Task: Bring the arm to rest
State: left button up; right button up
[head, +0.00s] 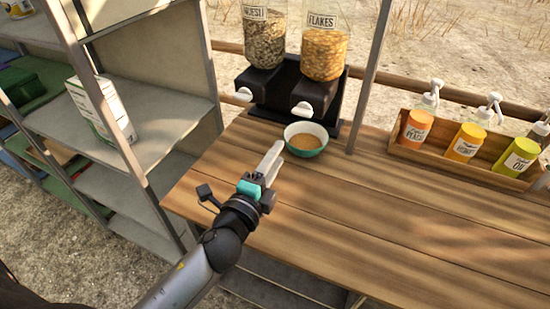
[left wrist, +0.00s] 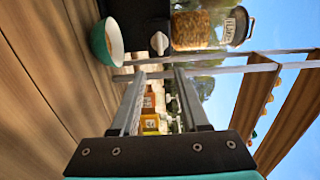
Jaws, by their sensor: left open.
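My left gripper (head: 270,163) is above the wooden table, just to the left of and in front of a bowl. It is open, and nothing shows between its two fingers in the left wrist view (left wrist: 158,78). The bowl (head: 306,139) is teal outside and white inside, with brown-orange contents. It stands upright on the table, apart from the fingers, below the dispenser; it also shows in the left wrist view (left wrist: 106,42). My right gripper is in neither view.
A dispenser with muesli (head: 264,38) and flakes (head: 324,50) stands behind the bowl. A wooden rack (head: 395,145) holds orange, yellow and green pump bottles at the right. Grey shelving (head: 140,110) with a carton (head: 97,105) is at the left. The table's (head: 400,230) front right is clear.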

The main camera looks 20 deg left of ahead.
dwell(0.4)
pick_arm(q)
jog(key=s+a+f+n+g+y, duration=0.45)
jog(key=s+f+n+g, duration=0.2)
jog(key=n, duration=0.45)
jog(key=s+d+f+n+g+h, duration=0.2)
jog(key=s+d+f+n+g, duration=0.15)
jog(key=s, duration=0.45)
jog(key=s+d+f+n+g+h, duration=0.2)
jog(key=s+f+g, duration=0.25)
jog(key=s, duration=0.25)
notch_tip(320, 180, down, 22)
jog(key=s+g+b, duration=0.1)
jog(key=s, duration=0.2)
jog(key=s+a+f+g, duration=0.1)
jog(key=s+a+f, duration=0.1)
jog(key=s+f, duration=1.1)
jog(key=shift+s+a+f+b, duration=0.35)
jog(key=shift+s+f+b, duration=0.05)
jog(key=shift+s, duration=0.45)
